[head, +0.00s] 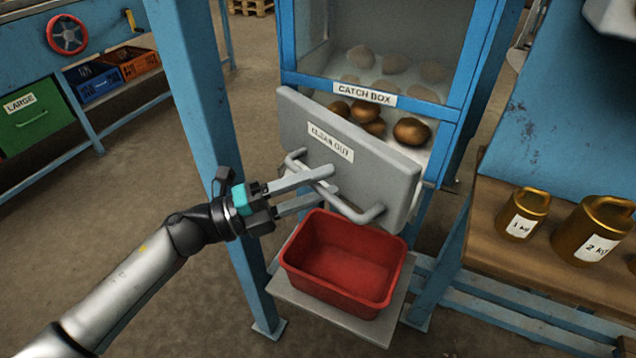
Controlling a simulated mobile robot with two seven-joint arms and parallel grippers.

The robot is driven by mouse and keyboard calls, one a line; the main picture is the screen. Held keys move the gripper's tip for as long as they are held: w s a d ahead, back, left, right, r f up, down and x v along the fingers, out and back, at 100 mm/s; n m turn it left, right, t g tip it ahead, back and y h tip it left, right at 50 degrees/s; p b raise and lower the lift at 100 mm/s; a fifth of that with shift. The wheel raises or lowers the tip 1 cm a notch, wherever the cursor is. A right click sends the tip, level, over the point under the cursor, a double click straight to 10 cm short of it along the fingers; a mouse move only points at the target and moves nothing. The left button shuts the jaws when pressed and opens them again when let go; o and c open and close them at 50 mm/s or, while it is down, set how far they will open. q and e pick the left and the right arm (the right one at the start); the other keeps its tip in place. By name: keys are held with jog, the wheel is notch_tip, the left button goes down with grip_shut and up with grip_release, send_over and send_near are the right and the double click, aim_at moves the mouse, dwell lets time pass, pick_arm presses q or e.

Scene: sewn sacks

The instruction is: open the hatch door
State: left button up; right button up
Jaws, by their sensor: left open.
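The hatch door (375,168) is a grey panel labelled CLEAN OUT on the front of the blue catch box (453,113). Its upper edge stands away from the box, and brown potatoes (411,131) show behind it. A grey bar handle (352,212) runs along the door's front. My left gripper (325,185) is open at the handle, with one finger above the bar and one below. The upper finger overlaps the bar in the picture; I cannot tell whether it touches. My right gripper is out of view.
A red bin (344,290) stands empty on a grey shelf (310,307) below the door. A blue post (207,120) rises just left of the door. Brass weights (592,244) stand on a wooden bench (479,215) at the right. Open floor lies left.

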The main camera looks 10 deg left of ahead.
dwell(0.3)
pick_arm(q)
jog(key=shift+s+a+f, duration=0.1)
jog(key=shift+s+a, duration=0.05)
jog(key=shift+a, duration=0.1)
jog(key=p+v, duration=0.1)
jog(key=v, duration=1.3)
jog(key=shift+a+p, duration=0.3)
jog(key=shift+p, duration=0.1)
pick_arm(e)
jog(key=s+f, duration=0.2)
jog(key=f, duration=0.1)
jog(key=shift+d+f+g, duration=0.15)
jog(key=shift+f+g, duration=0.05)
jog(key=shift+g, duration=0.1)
pick_arm(q)
jog(key=shift+s, duration=0.1)
